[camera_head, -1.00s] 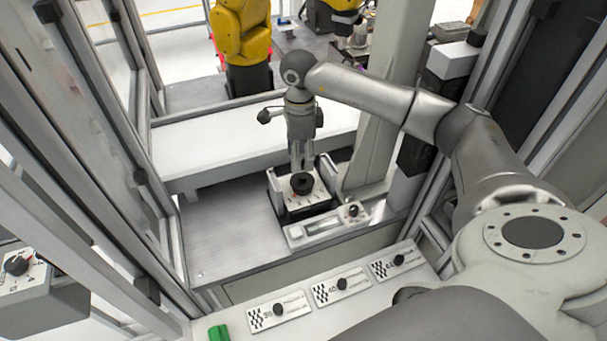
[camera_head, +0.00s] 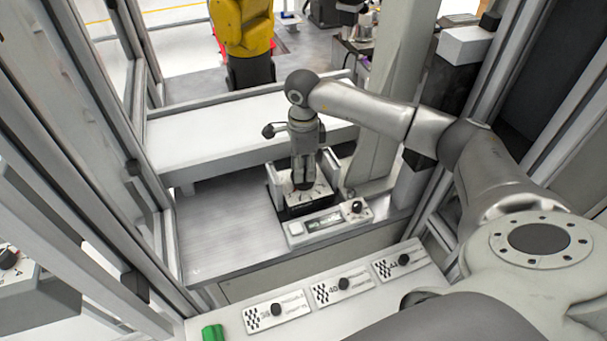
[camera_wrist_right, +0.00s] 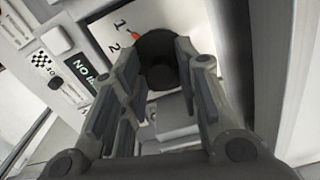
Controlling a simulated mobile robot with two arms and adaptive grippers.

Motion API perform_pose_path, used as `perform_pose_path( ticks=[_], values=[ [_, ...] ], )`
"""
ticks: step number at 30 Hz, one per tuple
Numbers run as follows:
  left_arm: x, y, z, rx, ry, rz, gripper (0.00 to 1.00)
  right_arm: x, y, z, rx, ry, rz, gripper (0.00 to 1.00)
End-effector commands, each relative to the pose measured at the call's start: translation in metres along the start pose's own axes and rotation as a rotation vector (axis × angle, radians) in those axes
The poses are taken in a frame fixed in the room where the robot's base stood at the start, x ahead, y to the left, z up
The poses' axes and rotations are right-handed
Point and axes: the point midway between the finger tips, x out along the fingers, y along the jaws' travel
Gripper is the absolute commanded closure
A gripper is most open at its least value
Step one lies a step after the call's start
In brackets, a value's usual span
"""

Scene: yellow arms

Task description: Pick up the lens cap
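The lens cap is most likely the black round piece (camera_wrist_right: 158,60) in the right wrist view, on a white plate (camera_wrist_right: 120,20) marked with numbers. My right gripper (camera_wrist_right: 160,70) points at it with its fingers apart, one on each side of the black piece in that view. I cannot tell whether they touch it. In the head view my right gripper (camera_head: 303,183) reaches down over the white plate of a small dark-sided fixture (camera_head: 293,210) and mostly hides the black piece. My left gripper is not in view.
A white panel with a display and dark knob (camera_head: 357,207) sits in front of the fixture. Several labelled plates with black knobs (camera_head: 343,284) and a green object (camera_head: 212,332) lie on the front ledge. The metal tabletop (camera_head: 225,225) left of the fixture is clear.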

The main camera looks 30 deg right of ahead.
Motion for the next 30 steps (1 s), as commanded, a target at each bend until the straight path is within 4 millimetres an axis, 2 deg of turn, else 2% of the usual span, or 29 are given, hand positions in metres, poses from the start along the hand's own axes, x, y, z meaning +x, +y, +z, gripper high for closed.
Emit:
perform_pose_path(
  ticks=[1, 5, 6, 17, 20, 24, 30],
  values=[
    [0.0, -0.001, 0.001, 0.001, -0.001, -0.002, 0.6, 0.0, 0.0, 0.0, 0.0, 0.0, 0.0, 0.81],
    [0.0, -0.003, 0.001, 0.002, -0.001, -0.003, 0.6, 0.0, 0.0, 0.0, 0.0, 0.0, 0.0, 0.97],
    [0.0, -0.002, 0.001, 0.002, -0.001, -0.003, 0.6, 0.0, 0.0, 0.0, 0.0, 0.0, 0.0, 0.99],
    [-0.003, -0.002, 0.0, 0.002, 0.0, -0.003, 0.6, -0.005, 0.0, 0.0, 0.0, 0.0, -0.001, 0.99],
    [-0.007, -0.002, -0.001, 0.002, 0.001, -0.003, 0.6, -0.013, -0.001, 0.0, 0.0, -0.001, -0.003, 0.99],
    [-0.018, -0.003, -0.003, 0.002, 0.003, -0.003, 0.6, -0.035, -0.001, 0.0, 0.0, -0.001, -0.003, 0.99],
    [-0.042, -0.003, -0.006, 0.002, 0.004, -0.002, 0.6, -0.066, 0.019, 0.015, -0.005, -0.002, -0.001, 0.99]
  ],
)
